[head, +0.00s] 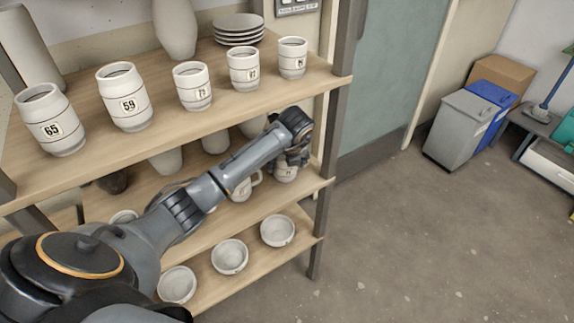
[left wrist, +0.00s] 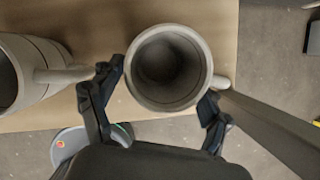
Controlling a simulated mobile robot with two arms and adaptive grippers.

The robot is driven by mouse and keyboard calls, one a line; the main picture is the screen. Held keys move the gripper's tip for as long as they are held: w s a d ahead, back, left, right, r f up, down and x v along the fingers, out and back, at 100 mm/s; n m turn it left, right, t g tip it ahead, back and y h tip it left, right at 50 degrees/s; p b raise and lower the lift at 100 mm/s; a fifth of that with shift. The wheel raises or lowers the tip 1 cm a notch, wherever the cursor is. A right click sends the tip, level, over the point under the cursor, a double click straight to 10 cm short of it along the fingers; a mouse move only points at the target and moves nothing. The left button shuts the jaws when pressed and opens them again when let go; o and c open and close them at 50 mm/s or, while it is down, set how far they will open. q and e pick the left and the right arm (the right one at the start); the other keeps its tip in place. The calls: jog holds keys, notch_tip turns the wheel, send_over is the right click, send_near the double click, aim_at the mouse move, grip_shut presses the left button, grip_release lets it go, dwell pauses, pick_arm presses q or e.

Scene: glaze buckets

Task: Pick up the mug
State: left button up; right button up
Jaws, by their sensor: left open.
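A pale mug (head: 286,173) stands on the middle shelf near its right end, partly hidden by my left gripper (head: 292,155). In the left wrist view I look down into the empty-looking mug (left wrist: 165,68), its handle pointing right. My left gripper (left wrist: 163,82) is open, with one finger at the left of the mug and the other at its lower right, near the handle. I cannot tell whether either finger touches it. My right gripper is not in view.
Another mug (head: 241,190) stands to the left, its handle pointing toward the first; it also shows in the left wrist view (left wrist: 12,72). The upper shelf (head: 180,125) holds several numbered cups above my arm. A shelf post (head: 330,150) is close on the right. Bowls (head: 277,231) sit below.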

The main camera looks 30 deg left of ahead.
pick_arm(q)
jog(key=c, duration=1.2)
